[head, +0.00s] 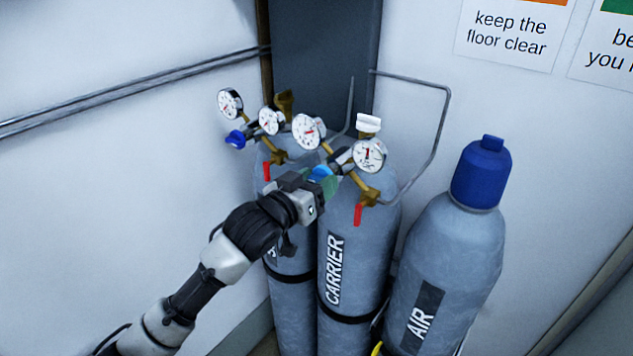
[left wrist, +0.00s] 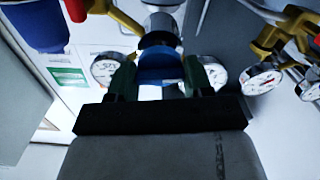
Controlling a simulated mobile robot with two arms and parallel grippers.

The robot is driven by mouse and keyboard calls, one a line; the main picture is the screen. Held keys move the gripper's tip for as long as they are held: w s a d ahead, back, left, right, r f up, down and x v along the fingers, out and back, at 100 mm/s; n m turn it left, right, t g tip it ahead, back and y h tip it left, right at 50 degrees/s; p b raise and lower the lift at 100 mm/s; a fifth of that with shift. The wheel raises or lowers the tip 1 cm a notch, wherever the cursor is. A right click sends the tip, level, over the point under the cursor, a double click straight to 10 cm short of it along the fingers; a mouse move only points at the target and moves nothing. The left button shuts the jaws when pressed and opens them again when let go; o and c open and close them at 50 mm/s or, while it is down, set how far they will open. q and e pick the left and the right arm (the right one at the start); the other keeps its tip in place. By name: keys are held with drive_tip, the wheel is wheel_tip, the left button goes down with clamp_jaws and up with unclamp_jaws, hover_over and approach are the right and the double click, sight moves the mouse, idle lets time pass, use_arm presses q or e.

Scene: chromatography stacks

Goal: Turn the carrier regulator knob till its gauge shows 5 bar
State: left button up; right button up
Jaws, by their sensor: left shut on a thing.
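The carrier cylinder (head: 335,268) stands in the middle of the head view, with its name on a dark label. Its regulator has two round white gauges, a left one (head: 308,131) and a right one (head: 369,155). The right gauge's red needle looks about upright; its figures are too small to read. My left gripper (head: 321,181) is shut on the blue carrier regulator knob (head: 321,172). In the left wrist view the knob (left wrist: 161,68) sits between the two green fingers. My right gripper is not in view.
A second regulator with a blue knob (head: 236,139) and two gauges (head: 271,121) is close on the left. Red levers (head: 358,215) hang below the regulators. The blue-capped AIR cylinder (head: 480,172) stands on the right. A bent grey pipe (head: 446,120) runs behind.

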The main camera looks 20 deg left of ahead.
use_arm(q)
drive_tip(key=shift+m, duration=0.9)
drive_tip(key=o, duration=0.9)
drive_tip(key=shift+o, duration=0.2)
drive_tip(key=shift+s, duration=0.1)
drive_tip(key=b+v, duration=0.4)
drive_tip(key=v, duration=0.6)
drive_tip(key=shift+s+b, duration=0.3)
drive_tip(key=shift+b, duration=0.05)
